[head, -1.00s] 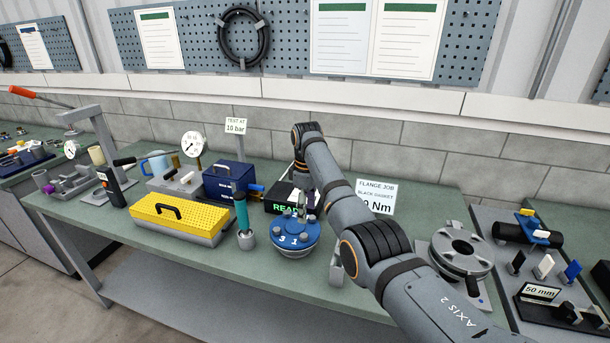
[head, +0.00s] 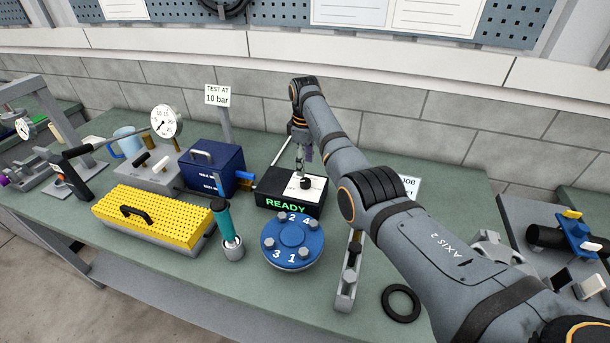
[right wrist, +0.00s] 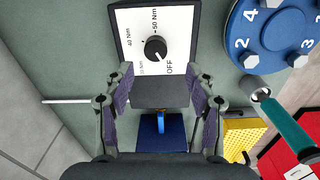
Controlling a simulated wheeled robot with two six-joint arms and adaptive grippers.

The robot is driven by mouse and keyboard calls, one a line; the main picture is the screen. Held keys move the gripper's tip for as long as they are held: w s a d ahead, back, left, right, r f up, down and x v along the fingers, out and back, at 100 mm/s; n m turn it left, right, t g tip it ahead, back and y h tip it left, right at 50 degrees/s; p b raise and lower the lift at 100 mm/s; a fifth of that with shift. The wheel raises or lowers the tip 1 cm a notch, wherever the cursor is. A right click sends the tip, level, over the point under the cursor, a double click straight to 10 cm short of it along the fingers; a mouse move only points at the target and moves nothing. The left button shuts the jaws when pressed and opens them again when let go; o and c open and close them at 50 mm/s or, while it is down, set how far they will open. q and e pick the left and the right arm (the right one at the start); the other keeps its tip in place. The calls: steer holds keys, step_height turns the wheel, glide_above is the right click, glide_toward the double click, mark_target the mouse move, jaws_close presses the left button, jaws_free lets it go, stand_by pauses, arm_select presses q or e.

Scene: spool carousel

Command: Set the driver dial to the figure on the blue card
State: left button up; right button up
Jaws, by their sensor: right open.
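The driver dial is a black knob (head: 305,183) on the white top plate of a black box (head: 282,205) with a green READY sign. In the right wrist view the knob (right wrist: 155,49) is ringed by printed labels, including 40 Nm, 50 Nm and OFF; I cannot tell surely which one it points at. My right gripper (head: 302,158) is just above the plate. In the right wrist view it (right wrist: 160,95) is open, its fingers apart and not around the knob. A white job card (head: 412,188) is mostly hidden behind my arm. I cannot make out a blue card. My left gripper is out of view.
A blue numbered bolt disc (head: 292,240) stands in front of the box. A teal-handled tool (head: 223,220), a yellow perforated case (head: 150,222) and a blue box (head: 212,167) are to the left. A black ring (head: 400,303) lies at the front right.

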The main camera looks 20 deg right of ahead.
mark_target(305, 180)
steer(key=f, duration=0.2)
steer(key=w+f, duration=0.1)
steer(key=f, duration=0.1)
steer(key=shift+d+f+p, duration=0.2)
steer(key=shift+p, duration=0.1)
step_height(305, 180, down, 2)
steer(key=shift+a+f, duration=0.1)
steer(key=shift+f, duration=0.15)
steer(key=shift+s+f, duration=0.15)
steer(key=shift+f, duration=0.15)
steer(key=shift+c, duration=0.7)
steer(key=c, duration=1)
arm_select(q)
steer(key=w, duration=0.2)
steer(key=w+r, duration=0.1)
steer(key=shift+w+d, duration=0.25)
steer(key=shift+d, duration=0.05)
